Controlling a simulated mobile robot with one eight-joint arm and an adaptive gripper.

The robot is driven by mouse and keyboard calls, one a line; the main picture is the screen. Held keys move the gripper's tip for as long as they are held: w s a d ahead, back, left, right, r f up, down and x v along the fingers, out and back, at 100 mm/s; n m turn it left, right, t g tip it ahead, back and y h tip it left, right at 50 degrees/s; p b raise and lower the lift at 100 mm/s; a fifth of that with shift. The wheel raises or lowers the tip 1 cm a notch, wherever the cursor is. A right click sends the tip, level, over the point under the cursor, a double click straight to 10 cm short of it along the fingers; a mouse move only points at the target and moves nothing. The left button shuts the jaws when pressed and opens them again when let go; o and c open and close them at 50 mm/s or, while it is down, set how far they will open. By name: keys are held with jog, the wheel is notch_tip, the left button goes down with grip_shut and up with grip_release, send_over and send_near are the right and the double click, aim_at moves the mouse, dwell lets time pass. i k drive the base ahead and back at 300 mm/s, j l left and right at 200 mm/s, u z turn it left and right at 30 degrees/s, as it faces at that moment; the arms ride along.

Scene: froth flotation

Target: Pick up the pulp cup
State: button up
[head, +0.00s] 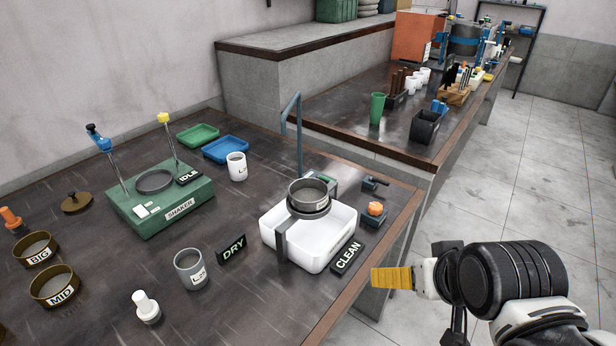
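I cannot tell for sure which vessel is the pulp cup, as the small labels are unreadable. A grey cup (190,268) with a white label stands upright near the front of the near bench, left of the DRY sign. A white cup (237,167) with dark marking stands upright farther back, beside the blue tray. My gripper (391,278) is at the lower right, off the bench's right edge and well away from both cups. Its yellow finger pad points left. I see it from the side, so its opening is hidden; nothing shows in it.
A white basin (272,232) with a sieve (309,190) and a tall tap (297,130) stands at the bench's right. A CLEAN sign (347,258) lies beside it. A green shaker (160,212) with upright rods stands behind the grey cup. A white bottle (146,306) is in front.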

aim_at(191, 268)
jog(key=u, duration=1.45)
